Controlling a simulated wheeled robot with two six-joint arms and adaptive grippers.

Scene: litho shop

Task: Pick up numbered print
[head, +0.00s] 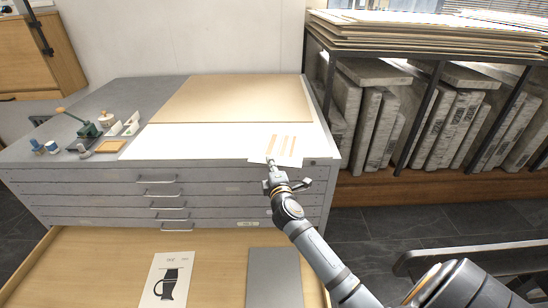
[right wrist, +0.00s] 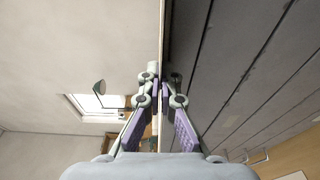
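A small white print (head: 284,158) with orange stripes lies at the front right of the grey flat-file cabinet's top (head: 240,168), its near edge jutting past the front rim. Any number on it is too small to read. My right gripper (head: 269,163) is at the print's near left edge. In the right wrist view, the right gripper's (right wrist: 160,85) two purple-padded fingers come together on either side of a thin sheet seen edge-on. It appears shut on the print. My left gripper is not in view.
A white sheet (head: 200,142) and a beige board (head: 235,97) cover the top. Small tools (head: 88,130) stand at left. A rack of stone slabs (head: 455,128) stands at right.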

